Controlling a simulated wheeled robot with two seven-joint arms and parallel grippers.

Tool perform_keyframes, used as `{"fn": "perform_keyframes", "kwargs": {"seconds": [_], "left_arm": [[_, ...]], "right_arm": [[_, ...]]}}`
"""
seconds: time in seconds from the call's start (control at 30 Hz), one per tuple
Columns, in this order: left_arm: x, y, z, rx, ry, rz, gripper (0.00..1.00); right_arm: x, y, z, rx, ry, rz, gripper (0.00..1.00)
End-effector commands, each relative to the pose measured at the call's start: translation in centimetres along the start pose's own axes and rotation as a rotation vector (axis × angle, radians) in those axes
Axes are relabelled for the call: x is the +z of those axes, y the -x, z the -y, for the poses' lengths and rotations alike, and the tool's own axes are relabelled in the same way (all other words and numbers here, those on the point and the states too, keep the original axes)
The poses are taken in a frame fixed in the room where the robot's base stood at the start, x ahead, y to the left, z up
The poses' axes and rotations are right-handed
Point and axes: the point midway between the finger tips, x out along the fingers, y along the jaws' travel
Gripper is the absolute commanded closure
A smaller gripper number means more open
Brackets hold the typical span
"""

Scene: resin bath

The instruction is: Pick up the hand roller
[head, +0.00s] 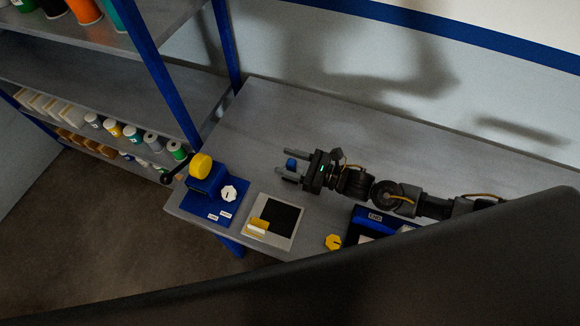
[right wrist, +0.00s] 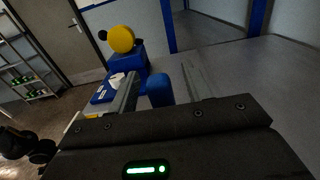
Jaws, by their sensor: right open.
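My right gripper (head: 282,165) is above the grey bench, its two fingers spread and pointing left. In the right wrist view this blue piece (right wrist: 158,90) stands up between the fingers, with a gap on the right side. It may be part of the hand roller; the rest is hidden by the gripper. A yellow and white tool (head: 257,226) lies on the front edge of a pale plate with a black square (head: 283,216). My left gripper is not seen.
A blue stand with a yellow wheel (head: 201,166) and a white octagonal piece (head: 229,193) sit on a blue base at the bench's left end. A yellow knob (head: 333,242) and a blue tray (head: 359,211) are near the front. The bench (head: 270,115) behind is clear.

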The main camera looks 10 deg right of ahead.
Motion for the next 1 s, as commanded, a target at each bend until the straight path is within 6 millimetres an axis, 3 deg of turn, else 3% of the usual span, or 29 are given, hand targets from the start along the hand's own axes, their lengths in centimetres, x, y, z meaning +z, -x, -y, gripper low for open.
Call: {"fn": "perform_keyframes", "kwargs": {"seconds": [0.13, 0.37, 0.73, 1.0], "left_arm": [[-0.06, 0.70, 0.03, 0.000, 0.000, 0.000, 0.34], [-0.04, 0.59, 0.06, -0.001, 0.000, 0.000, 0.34], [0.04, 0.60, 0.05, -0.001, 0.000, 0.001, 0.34], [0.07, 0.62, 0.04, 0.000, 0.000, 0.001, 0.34]], "right_arm": [[0.07, -1.30, 0.08, -0.001, 0.001, 0.000, 0.51], [-0.11, -1.40, 0.07, -0.001, 0.001, 0.000, 0.51], [-0.10, -1.39, 0.08, -0.001, 0.001, 0.000, 0.98], [-0.05, -1.39, 0.09, -0.002, 0.001, 0.001, 1.00]]}}
